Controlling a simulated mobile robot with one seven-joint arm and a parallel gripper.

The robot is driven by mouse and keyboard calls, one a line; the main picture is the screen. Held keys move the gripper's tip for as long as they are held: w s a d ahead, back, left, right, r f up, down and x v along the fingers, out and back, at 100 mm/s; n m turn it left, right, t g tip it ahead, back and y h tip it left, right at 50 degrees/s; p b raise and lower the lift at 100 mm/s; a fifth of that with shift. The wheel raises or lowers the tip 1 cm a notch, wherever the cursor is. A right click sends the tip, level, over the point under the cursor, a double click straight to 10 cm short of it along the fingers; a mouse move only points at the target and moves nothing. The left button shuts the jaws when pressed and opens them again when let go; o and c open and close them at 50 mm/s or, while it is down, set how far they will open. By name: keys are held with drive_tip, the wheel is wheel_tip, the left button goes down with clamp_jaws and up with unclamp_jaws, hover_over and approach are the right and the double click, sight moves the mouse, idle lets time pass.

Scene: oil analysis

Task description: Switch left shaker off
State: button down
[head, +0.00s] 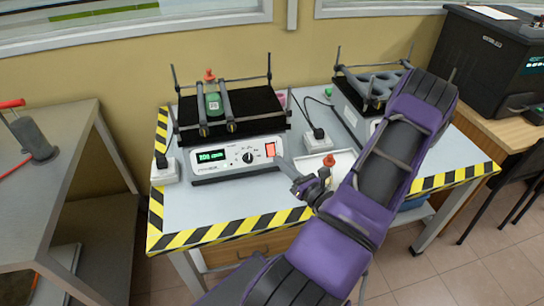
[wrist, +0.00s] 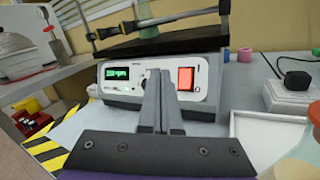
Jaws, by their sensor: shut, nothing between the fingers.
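The left shaker (head: 233,130) stands on the table, with a black platform holding a green bottle under bars. Its front panel has a lit green display (head: 212,155), a dark knob (head: 248,157) and a red switch (head: 270,149). In the wrist view, the red switch (wrist: 185,78) glows, and the display (wrist: 118,73) is lit. My gripper (head: 280,162) is shut and empty, just in front of the panel below the switch. In the wrist view, its fingers (wrist: 160,85) point at the panel, left of the switch; I cannot tell whether they touch it.
A second shaker (head: 372,92) stands to the right, partly behind my arm. A white tray (head: 318,163) with an orange-capped bottle (head: 327,165) lies right of the left shaker. Power sockets (head: 317,139) sit between the shakers. A grey bench (head: 45,155) stands at left.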

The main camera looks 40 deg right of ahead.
sight(267, 151)
drive_tip(key=w+d+f+b, duration=0.2)
drive_tip(key=w+f+b, duration=0.1)
drive_tip(key=w+f, duration=0.1)
drive_tip(key=shift+w+d, duration=0.35)
drive_tip(key=shift+w, duration=0.1)
idle(1.8)
drive_tip(key=shift+w+d+f, duration=0.15)
drive_tip(key=shift+w+f, duration=0.05)
drive_tip(key=shift+w, duration=0.1)
drive_tip(key=shift+w+d+f+b, duration=0.1)
drive_tip(key=shift+w+f+b, duration=0.05)
drive_tip(key=shift+w+b, duration=0.15)
idle(0.6)
drive_tip(key=shift+s, duration=0.2)
drive_tip(key=shift+s+a+r+p, duration=0.25)
drive_tip(key=shift+s+r+p, duration=0.15)
drive_tip(key=shift+p, duration=0.05)
drive_tip(key=shift+s+a+r+p, duration=0.5)
drive_tip(key=shift+s+r+p, duration=0.25)
drive_tip(key=shift+s, duration=0.15)
drive_tip(key=shift+s+a+r+p, duration=0.5)
drive_tip(key=shift+s+r+p, duration=0.2)
drive_tip(key=shift+s, duration=0.2)
